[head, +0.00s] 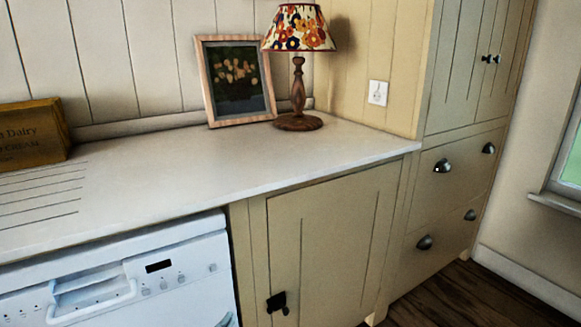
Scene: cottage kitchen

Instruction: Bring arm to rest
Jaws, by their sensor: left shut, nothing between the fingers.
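My left gripper (226,320) barely shows. Only a small grey tip, which seems to be its fingers, reaches in at the bottom edge, in front of the right side of the white appliance. It is shut and holds nothing. The rest of the gripper and the arm are below the picture. My right gripper is not in view.
A pale worktop (215,175) carries a wooden box (30,135), a picture frame (237,82) and a lamp (298,65). Below are a white appliance (130,275) and a cream cupboard (325,250) with a black latch (278,302). Bare floor (455,300) shows at lower right.

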